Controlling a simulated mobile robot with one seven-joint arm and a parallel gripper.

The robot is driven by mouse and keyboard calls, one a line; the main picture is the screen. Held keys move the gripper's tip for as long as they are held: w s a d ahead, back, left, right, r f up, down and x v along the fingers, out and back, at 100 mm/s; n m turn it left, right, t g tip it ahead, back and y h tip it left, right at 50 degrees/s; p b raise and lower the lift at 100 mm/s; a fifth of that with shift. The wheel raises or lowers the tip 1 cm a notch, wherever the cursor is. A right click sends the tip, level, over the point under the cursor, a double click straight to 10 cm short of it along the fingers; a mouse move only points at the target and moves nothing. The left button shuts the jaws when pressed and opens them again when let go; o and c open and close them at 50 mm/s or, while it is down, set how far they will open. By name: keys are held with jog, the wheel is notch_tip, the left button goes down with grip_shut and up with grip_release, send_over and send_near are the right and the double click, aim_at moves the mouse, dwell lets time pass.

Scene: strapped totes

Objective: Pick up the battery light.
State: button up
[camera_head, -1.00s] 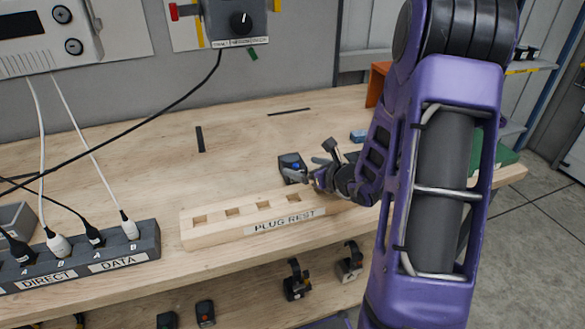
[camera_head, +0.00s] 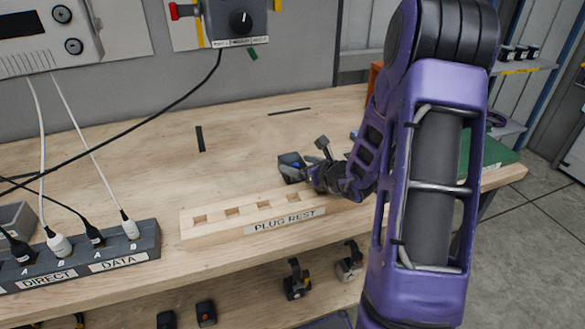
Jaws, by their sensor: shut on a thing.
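The battery light appears to be the small dark block with a blue spot (camera_head: 288,161) on the workbench, just behind the plug rest. My gripper (camera_head: 300,173) reaches in from the right and is shut on it. The fingers cover the block's right side. The block looks upright and at bench level; I cannot tell whether it is clear of the surface.
The wooden plug rest (camera_head: 220,228) lies just in front of the gripper, its square slots empty. The socket strip (camera_head: 90,262) with plugged cables stands at the left. Several dark devices sit on the lower shelf.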

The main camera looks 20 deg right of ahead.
grip_shut()
notch_tip(320, 180, up, 10)
jog(key=p, duration=0.1)
grip_release()
jog(key=o, duration=1.3)
jog(key=shift+c, duration=0.2)
